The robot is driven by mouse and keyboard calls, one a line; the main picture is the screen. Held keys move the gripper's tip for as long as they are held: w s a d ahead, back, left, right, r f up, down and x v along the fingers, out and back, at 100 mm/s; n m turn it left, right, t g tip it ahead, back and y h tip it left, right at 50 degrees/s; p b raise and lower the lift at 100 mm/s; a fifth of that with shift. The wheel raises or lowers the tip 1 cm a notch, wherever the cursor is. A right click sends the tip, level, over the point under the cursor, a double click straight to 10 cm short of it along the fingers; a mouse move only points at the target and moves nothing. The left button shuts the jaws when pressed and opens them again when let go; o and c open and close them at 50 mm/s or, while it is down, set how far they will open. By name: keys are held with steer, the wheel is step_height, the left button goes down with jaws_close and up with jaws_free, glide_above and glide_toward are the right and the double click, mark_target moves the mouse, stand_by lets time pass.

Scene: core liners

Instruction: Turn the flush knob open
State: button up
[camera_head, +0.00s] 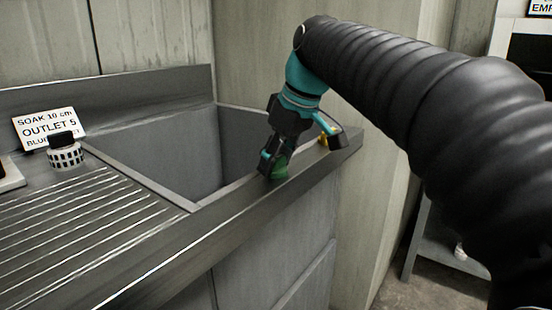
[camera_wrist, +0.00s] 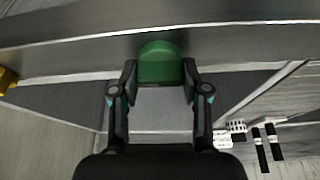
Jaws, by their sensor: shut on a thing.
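A green knob (camera_wrist: 160,64) sits at the sink's front rim. My gripper (camera_wrist: 160,80) is shut on it, with one finger on each side in the wrist view. In the head view the green knob (camera_head: 281,168) shows just beside the fingertips of my gripper (camera_head: 270,165), which reaches down from above. Part of the knob is hidden there by the fingers. I cannot tell from these frames how far the knob is turned.
The sink basin (camera_head: 175,150) lies left of my gripper. A yellow part (camera_head: 324,139) stands to the right on the rim, and also shows in the wrist view (camera_wrist: 7,80). A sign (camera_head: 45,127) and a black-capped bottle (camera_head: 65,152) stand on the ribbed drainboard (camera_head: 85,215).

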steer(key=shift+n, duration=0.4)
steer(key=o, duration=1.1)
steer(key=shift+o, duration=0.2)
steer(key=v, duration=1.2)
steer(key=shift+w, duration=0.15)
steer(key=shift+d, duration=0.1)
